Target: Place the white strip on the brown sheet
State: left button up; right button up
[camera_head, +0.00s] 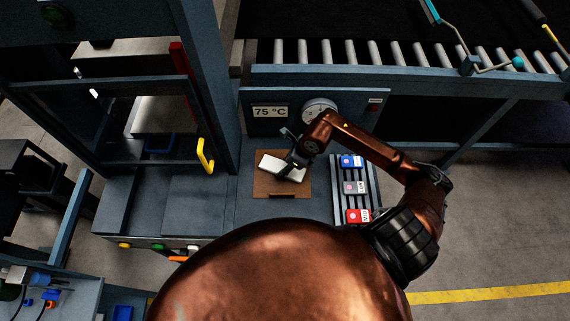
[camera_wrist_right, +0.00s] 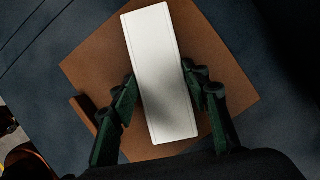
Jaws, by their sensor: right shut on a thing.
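The white strip (camera_head: 280,168) is a pale rectangular block over the brown sheet (camera_head: 268,186) in the head view. My right gripper (camera_head: 293,163) is shut on the strip, with a finger on each long side. In the right wrist view the white strip (camera_wrist_right: 160,75) lies between the green fingers of the right gripper (camera_wrist_right: 160,90). The brown sheet (camera_wrist_right: 225,80) spreads beneath it, turned relative to the strip. I cannot tell whether the strip touches the sheet. My left gripper is not in view.
A rack (camera_head: 341,190) with blue, grey and red blocks stands right of the sheet. A panel with a 75 °C display (camera_head: 270,112) and a gauge (camera_head: 318,110) rises behind. The press frame with a yellow handle (camera_head: 205,156) is at the left. A roller conveyor (camera_head: 400,55) runs behind.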

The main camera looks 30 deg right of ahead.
jog(key=o, duration=0.9)
jog(key=shift+f, duration=0.1)
jog(key=o, duration=0.4)
jog(key=shift+r, duration=0.2)
jog(key=b+v, duration=0.2)
jog(key=v, duration=0.9)
jog(key=shift+s+d+r, duration=0.1)
jog(key=shift+s+r, duration=0.05)
jog(key=shift+r, duration=0.2)
